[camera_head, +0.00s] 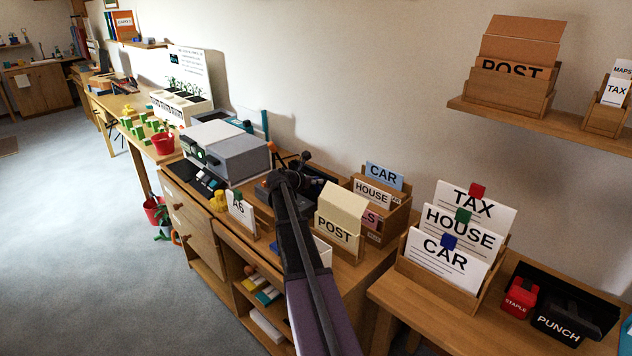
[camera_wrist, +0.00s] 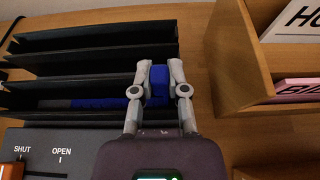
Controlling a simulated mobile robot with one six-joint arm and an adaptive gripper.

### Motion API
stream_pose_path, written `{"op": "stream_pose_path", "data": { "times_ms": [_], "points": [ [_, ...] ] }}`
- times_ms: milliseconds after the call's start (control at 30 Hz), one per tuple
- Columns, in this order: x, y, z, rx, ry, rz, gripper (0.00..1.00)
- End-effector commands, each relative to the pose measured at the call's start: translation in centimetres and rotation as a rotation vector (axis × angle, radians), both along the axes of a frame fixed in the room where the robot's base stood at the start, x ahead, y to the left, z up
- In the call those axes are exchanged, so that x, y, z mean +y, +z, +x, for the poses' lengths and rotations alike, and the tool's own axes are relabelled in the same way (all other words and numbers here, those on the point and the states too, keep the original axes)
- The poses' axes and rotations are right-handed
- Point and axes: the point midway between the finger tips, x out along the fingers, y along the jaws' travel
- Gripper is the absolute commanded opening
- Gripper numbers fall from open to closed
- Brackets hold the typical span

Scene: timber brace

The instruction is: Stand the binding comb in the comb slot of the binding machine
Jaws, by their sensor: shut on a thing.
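In the wrist view, my gripper (camera_wrist: 158,78) is shut on a blue block (camera_wrist: 158,88), which looks like the end of the binding comb. A long blue strip (camera_wrist: 100,103) runs left from it, low between black upright walls (camera_wrist: 90,62); I cannot tell whether it rests on anything. A dark panel (camera_wrist: 62,152) marked SHUT and OPEN, apparently part of the binding machine, lies at lower left, in front of the walls. The comb slot cannot be made out for certain. In the head view, my gripper (camera_head: 286,180) is over the middle of the bench, and the comb is hidden.
A wooden sorter (camera_wrist: 232,68) stands close right of my gripper. In the head view, card holders marked HOUSE (camera_head: 372,190) and POST (camera_head: 338,226) stand right of my arm. A grey machine (camera_head: 228,152) and a yellow duck (camera_head: 218,200) are to its left.

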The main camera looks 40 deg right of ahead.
Motion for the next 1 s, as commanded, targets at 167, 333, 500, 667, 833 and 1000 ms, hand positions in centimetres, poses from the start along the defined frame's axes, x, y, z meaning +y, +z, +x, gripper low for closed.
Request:
{"op": "stream_pose_path", "data": {
  "times_ms": [167, 333, 500, 667, 833, 1000],
  "points": [
    [0.0, -0.47, 0.01, 0.0, 0.0, 0.0, 0.0],
    [0.0, -0.47, 0.01, 0.0, 0.0, 0.0, 0.0],
    [0.0, -0.45, 0.0, 0.0, 0.0, 0.0, 0.25],
    [0.0, -0.45, 0.0, 0.0, 0.0, 0.0, 0.59],
    [0.0, -0.45, 0.0, 0.0, 0.0, 0.0, 0.59],
    [0.0, -0.45, 0.0, 0.0, 0.0, 0.0, 0.89]
  ]
}}
